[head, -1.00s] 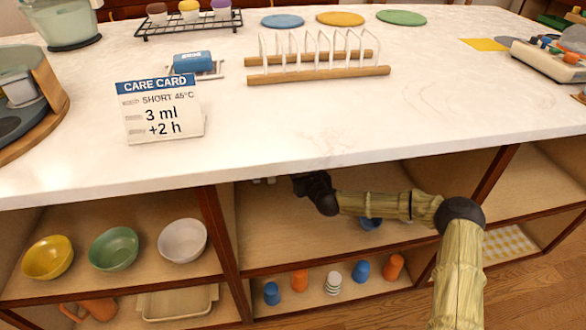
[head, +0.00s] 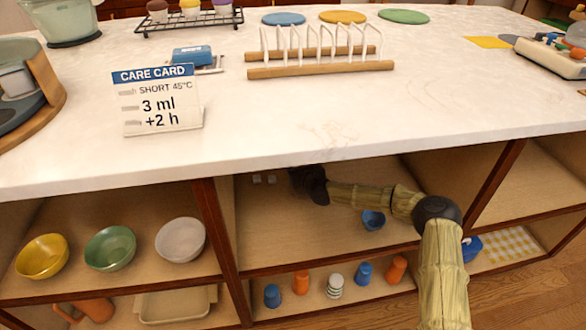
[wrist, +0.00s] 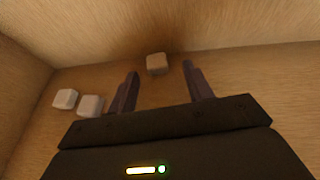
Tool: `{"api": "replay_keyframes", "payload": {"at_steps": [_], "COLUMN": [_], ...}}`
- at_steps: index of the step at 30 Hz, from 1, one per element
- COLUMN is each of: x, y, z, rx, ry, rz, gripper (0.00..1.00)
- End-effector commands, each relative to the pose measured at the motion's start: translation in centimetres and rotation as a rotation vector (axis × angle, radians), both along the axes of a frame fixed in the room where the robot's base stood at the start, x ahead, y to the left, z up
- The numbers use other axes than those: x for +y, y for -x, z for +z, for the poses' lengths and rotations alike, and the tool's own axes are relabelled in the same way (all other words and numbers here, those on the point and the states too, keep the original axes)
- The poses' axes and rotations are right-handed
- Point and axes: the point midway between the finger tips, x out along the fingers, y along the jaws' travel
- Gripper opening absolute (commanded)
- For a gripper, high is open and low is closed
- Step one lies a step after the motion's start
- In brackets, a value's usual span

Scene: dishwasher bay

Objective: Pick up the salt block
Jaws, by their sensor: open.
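Three small whitish blocks lie inside the middle shelf bay in the wrist view. One block (wrist: 157,63) is ahead, between the lines of my fingers and near their tips. A second block (wrist: 65,99) and a third block (wrist: 90,105) sit close together on the left, outside the fingers. I cannot tell which is the salt block. In the head view two pale blocks (head: 257,179) (head: 272,179) show left of my gripper (head: 296,182); the block ahead is hidden there. My gripper (wrist: 160,72) is open, with nothing between the finger pads.
The countertop edge (head: 330,158) overhangs the bay. Bay walls rise around the blocks in the wrist view. A blue cup (head: 373,220) stands on the same shelf below my forearm. Several coloured cups (head: 335,286) are on the shelf below. Bowls (head: 110,248) fill the left bay.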

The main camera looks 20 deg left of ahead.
Motion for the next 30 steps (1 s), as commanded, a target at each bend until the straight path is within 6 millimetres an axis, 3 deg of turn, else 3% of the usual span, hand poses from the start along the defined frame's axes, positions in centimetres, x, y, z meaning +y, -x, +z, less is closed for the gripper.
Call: {"api": "replay_keyframes", "payload": {"at_steps": [6, 20, 27, 30], "x": [0.99, 1.22, 1.03, 0.98], "y": [-0.44, -0.28, -0.36, -0.39], "z": [-0.28, -0.27, -0.27, -0.25], "rx": [-0.001, 0.0, 0.0, -0.001], "ry": [0.0, 0.0, 0.0, 0.0], "rz": [0.008, 0.011, 0.009, 0.008], "gripper": [0.51, 0.51, 0.04, 0.03]}}
